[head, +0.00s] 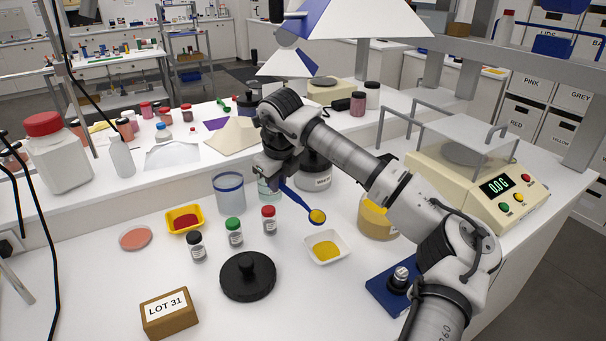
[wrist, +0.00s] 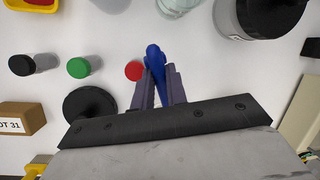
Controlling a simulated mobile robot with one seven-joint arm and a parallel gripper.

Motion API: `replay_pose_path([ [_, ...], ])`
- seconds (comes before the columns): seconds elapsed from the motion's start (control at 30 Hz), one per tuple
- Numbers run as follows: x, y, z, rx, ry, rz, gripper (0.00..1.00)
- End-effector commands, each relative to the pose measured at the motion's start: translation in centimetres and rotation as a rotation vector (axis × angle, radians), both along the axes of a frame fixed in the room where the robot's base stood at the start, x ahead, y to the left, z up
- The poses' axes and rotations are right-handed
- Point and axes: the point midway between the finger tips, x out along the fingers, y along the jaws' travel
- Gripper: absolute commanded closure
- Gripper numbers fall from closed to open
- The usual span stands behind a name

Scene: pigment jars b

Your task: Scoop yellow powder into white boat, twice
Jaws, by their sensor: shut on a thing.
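My gripper (wrist: 158,88) is shut on the handle of a blue scoop (head: 303,202). The scoop slants down to the right, and its bowl (head: 317,216) holds yellow powder above the back edge of the white boat. The white boat (head: 343,258) sits on the bench with yellow powder (head: 326,250) in it. The jar of yellow powder (head: 377,220) stands to the right of the boat, partly hidden behind my arm. The wrist view shows the blue handle (wrist: 154,60) between the fingers; the scoop's bowl and the boat are not visible there.
Small jars with black (head: 195,240), green (head: 233,226) and red (head: 269,214) caps stand left of the boat. A black lid (head: 248,277) and a LOT 31 block (head: 170,313) lie in front. A yellow boat (head: 171,216) holds red powder. A balance (head: 470,200) reading 0.0 stands right.

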Motion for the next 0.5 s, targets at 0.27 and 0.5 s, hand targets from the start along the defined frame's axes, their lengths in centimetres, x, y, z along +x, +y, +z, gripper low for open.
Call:
replay_pose_path([
  [0.27, -0.53, 0.77, -0.02, -0.001, 0.001, 0.029, 1.0],
  [0.5, -0.49, 0.73, -0.06, -0.001, 0.001, 0.028, 1.0],
])
